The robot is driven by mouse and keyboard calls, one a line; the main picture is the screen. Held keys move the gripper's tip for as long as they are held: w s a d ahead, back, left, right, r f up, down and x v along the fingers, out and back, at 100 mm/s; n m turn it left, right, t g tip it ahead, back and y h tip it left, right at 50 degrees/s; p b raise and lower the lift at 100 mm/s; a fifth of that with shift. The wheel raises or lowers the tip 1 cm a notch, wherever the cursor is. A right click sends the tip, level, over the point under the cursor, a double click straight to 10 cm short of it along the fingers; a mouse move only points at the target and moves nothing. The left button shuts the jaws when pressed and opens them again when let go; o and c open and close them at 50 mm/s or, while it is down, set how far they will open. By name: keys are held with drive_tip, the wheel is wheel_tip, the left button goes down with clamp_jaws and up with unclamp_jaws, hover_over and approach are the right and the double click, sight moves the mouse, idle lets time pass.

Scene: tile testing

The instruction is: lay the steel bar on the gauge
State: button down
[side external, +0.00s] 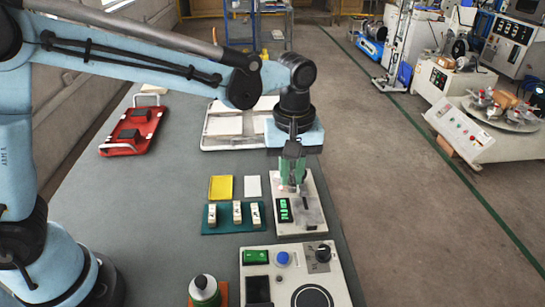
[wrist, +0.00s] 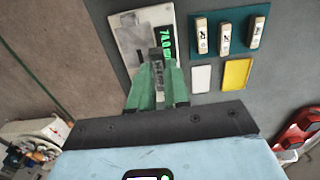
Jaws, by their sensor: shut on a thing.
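The gauge (side external: 293,230) is a pale flat device with a lit green display, standing on the table just right of the teal tray. It also shows in the wrist view (wrist: 128,50). My gripper (side external: 292,186), with green fingers, points down over the gauge's far half. In the wrist view my gripper (wrist: 157,88) is shut on the steel bar (wrist: 157,57), a small dark grey piece between the fingertips. The fingers hide much of the bar. I cannot tell whether it touches the gauge.
Several small cream blocks stand on the teal tray (side external: 228,230). A yellow tile (side external: 221,188) and a white tile (side external: 253,186) lie behind it. A control box (side external: 340,287) stands in front, a bottle (side external: 204,291) beside it. A red tray (side external: 133,131) lies far left.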

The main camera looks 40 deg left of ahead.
sight(306, 210)
drive_tip(key=w+d+f, duration=0.2)
drive_tip(key=w, duration=0.1)
drive_tip(key=shift+d, duration=0.3)
drive_tip(key=shift+f, duration=3.05)
drive_tip(key=shift+f, duration=0.3)
drive_tip(key=c, duration=0.6)
unclamp_jaws()
drive_tip(key=shift+r, duration=3)
